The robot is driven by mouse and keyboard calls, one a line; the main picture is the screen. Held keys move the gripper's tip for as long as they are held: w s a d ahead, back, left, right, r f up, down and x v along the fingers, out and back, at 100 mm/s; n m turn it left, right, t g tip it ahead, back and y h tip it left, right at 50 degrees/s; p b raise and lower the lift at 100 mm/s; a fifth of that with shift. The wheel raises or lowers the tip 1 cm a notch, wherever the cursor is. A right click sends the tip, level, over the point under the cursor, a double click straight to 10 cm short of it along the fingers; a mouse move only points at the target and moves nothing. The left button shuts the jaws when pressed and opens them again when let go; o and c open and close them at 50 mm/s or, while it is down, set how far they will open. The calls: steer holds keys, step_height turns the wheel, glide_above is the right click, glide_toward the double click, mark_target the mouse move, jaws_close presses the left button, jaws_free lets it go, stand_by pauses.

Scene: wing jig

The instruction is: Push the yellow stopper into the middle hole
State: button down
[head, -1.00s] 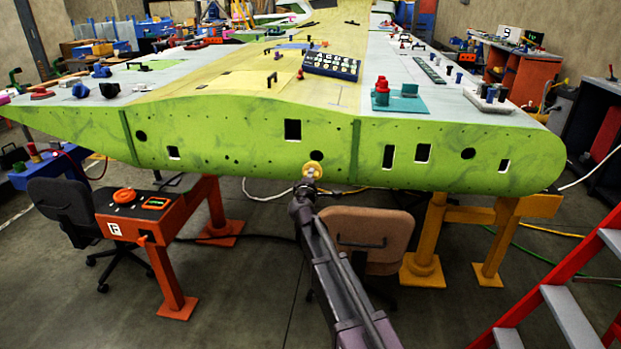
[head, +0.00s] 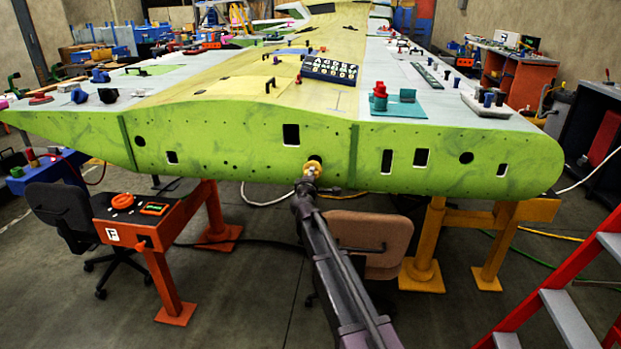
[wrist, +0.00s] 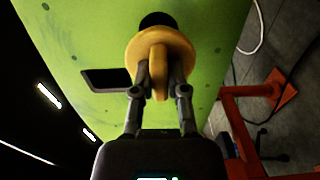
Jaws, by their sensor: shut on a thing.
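The yellow stopper (head: 314,165) is in front of the green wing end face (head: 230,150), and my gripper (head: 308,179) is shut on it. In the wrist view, my two fingers (wrist: 160,85) pinch the grip tab of the stopper (wrist: 157,50), with its round flange toward the panel. A dark round opening, the middle hole (wrist: 158,19), shows just past the flange, which covers part of it. In the head view the stopper hides most or all of that hole. I cannot tell whether the stopper touches the panel.
A rectangular cutout (head: 291,135) is above the stopper, and other round holes lie left (head: 140,141) and right (head: 466,158). An orange stand (head: 150,220), a brown chair (head: 367,240) and a red ladder (head: 550,290) stand nearby.

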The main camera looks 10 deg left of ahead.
steer(key=shift+w, duration=0.8)
steer(key=shift+w+d, duration=0.15)
steer(key=shift+w, duration=2.2)
stand_by(1.2)
steer(key=c, duration=0.6)
jaws_free()
steer(key=shift+s, duration=0.1)
steer(key=shift+s+a, duration=0.2)
steer(key=shift+s, duration=5.75)
